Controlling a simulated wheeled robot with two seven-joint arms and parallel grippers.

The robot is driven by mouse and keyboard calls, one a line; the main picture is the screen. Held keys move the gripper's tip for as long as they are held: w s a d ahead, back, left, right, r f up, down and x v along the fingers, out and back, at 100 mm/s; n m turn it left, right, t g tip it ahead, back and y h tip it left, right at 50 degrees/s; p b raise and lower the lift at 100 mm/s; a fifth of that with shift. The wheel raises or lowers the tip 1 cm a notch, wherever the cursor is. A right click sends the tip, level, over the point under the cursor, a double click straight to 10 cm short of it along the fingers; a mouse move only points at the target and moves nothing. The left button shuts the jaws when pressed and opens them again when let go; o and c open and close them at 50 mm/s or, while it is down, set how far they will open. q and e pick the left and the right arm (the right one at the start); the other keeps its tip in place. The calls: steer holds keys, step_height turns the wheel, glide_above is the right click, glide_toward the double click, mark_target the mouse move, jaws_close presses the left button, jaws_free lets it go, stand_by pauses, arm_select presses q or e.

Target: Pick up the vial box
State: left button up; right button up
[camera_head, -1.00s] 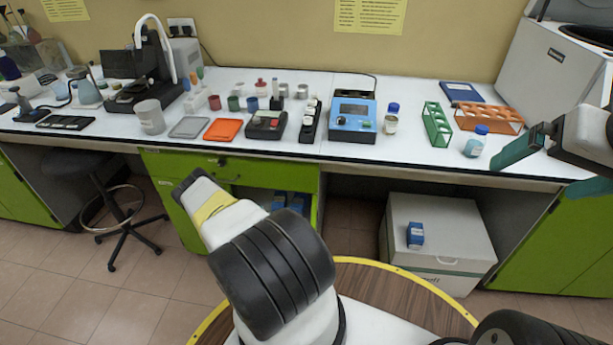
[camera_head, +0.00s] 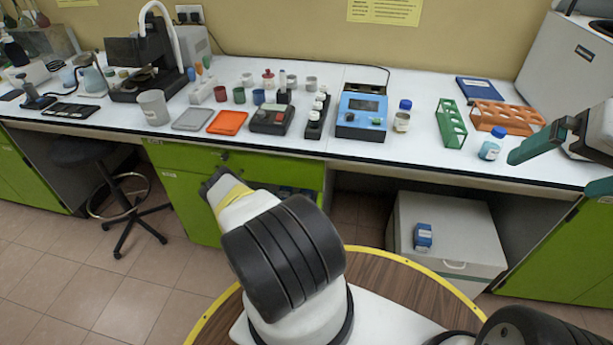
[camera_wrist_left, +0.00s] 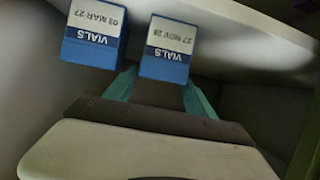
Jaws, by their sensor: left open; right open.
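Two blue vial boxes with white labels stand side by side in the left wrist view. The left one (camera_wrist_left: 92,45) reads "03 MAR 27", the right one (camera_wrist_left: 166,62) "27 NOV 28". My left gripper (camera_wrist_left: 160,80) is open, its teal fingers at either side of the near end of the "27 NOV 28" box; contact cannot be told. In the head view my left arm hides this gripper in front of the open green cabinet. Another small blue box (camera_head: 423,236) sits on the white chest. My right gripper (camera_head: 550,174) is open and empty over the counter's right end.
The white counter (camera_head: 350,150) holds a blue device (camera_head: 362,115), a green rack (camera_head: 451,122), an orange rack (camera_head: 507,117) and a blue-capped jar (camera_head: 491,144). A white chest (camera_head: 450,245) stands below it. A stool (camera_head: 85,152) is at the left. Cabinet walls surround the boxes closely.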

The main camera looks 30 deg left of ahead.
mark_target(284, 194)
arm_select(q)
steer(key=shift+x, duration=1.55)
jaws_close()
